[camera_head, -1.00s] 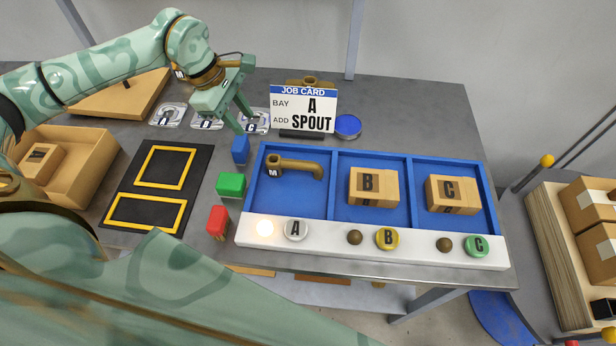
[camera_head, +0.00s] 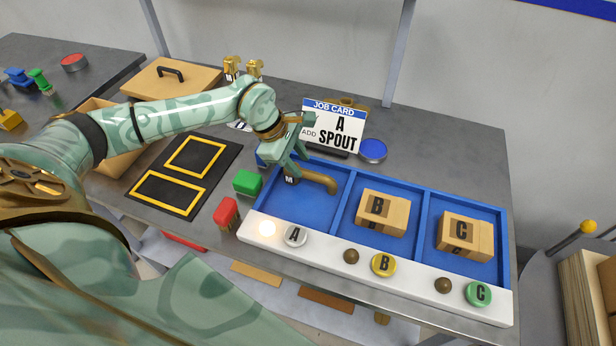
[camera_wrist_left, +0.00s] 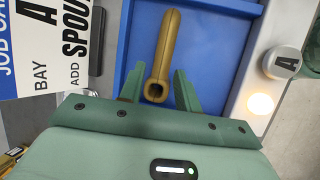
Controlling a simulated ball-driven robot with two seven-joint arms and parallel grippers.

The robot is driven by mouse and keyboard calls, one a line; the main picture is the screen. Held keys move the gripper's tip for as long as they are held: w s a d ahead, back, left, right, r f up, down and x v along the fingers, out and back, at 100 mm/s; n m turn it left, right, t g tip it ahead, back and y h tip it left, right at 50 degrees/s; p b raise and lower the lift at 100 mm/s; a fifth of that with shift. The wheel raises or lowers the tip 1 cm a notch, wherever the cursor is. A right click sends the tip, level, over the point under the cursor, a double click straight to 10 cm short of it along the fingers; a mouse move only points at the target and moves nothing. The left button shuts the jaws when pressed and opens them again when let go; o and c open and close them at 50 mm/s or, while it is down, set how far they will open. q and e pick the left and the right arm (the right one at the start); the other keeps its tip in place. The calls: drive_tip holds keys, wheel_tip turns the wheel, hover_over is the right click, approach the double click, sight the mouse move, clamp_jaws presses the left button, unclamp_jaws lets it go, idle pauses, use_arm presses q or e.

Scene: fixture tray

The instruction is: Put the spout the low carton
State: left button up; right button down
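The brown spout (camera_head: 318,181), a bent tube, lies in the left bay of the blue tray (camera_head: 349,208). My left gripper (camera_head: 288,170) is over the spout's left end. In the left wrist view its open fingers (camera_wrist_left: 159,88) stand on either side of the spout (camera_wrist_left: 167,45), with gaps visible. An open cardboard carton (camera_head: 122,162) is at the left, mostly hidden behind my left arm. I cannot tell from labels which is the low carton. My right gripper is out of view.
The job card (camera_head: 335,128) reads A, add spout, and stands close behind my left gripper. Cartons B (camera_head: 383,212) and C (camera_head: 464,236) fill the other bays. Green (camera_head: 247,183) and red (camera_head: 226,212) blocks sit left of the tray. The black mat (camera_head: 172,176) with yellow frames is empty.

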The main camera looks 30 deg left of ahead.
sight(308, 172)
use_arm(q)
drive_tip(key=x, duration=0.5)
drive_tip(key=shift+d+f, duration=0.25)
drive_tip(key=shift+d, duration=0.15)
clamp_jaws()
drive_tip(key=shift+r, duration=0.15)
